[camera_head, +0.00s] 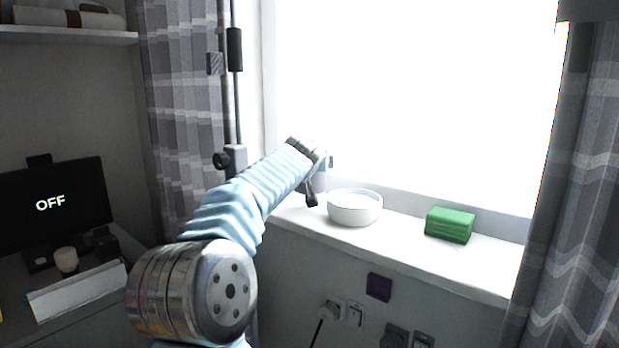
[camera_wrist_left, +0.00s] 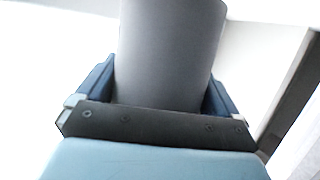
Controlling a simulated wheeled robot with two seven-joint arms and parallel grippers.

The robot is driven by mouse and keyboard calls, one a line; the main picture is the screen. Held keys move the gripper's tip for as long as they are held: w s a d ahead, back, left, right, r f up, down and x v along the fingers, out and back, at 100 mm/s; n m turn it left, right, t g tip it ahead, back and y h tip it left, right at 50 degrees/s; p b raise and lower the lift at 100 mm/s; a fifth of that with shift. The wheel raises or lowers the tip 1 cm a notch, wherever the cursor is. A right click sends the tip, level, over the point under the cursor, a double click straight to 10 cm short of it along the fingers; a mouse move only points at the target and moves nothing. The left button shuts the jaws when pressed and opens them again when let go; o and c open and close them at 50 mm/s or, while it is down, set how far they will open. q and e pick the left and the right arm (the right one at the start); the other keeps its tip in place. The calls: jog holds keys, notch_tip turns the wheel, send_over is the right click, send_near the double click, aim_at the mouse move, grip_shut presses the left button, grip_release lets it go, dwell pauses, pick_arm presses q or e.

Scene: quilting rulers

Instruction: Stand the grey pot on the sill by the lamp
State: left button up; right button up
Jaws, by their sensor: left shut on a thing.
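The grey pot (camera_wrist_left: 172,45) fills the upper middle of the left wrist view, a smooth, plain grey, round-sided thing between the two blue fingers. My left gripper (camera_wrist_left: 160,84) is shut on it. In the head view my left gripper (camera_head: 314,182) is over the left part of the white sill (camera_head: 405,234), just left of a white bowl. The pot is mostly hidden there by my wrist, and I cannot tell whether its base touches the sill. A dark upright pole with clamps (camera_head: 235,100) stands left of the gripper; I cannot tell whether it is the lamp. My right gripper is out of view.
The white bowl (camera_head: 354,208) stands close right of my gripper. A green block (camera_head: 450,225) sits further right on the sill, with bare sill between them. Grey curtains (camera_head: 180,100) hang at both sides. A screen reading OFF (camera_head: 50,205) stands at the left.

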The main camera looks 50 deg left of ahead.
pick_arm(q)
jog(key=shift+w+a+f, duration=0.1)
jog(key=shift+a+f, duration=0.1)
jog(key=shift+f, duration=0.05)
jog(key=shift+w+a+f+b, duration=0.15)
jog(key=shift+f+b, duration=0.05)
jog(key=shift+f, duration=0.8)
jog(key=shift+w+a+f+b, duration=0.1)
jog(key=shift+a+f+b, duration=0.05)
jog(key=shift+f, duration=0.8)
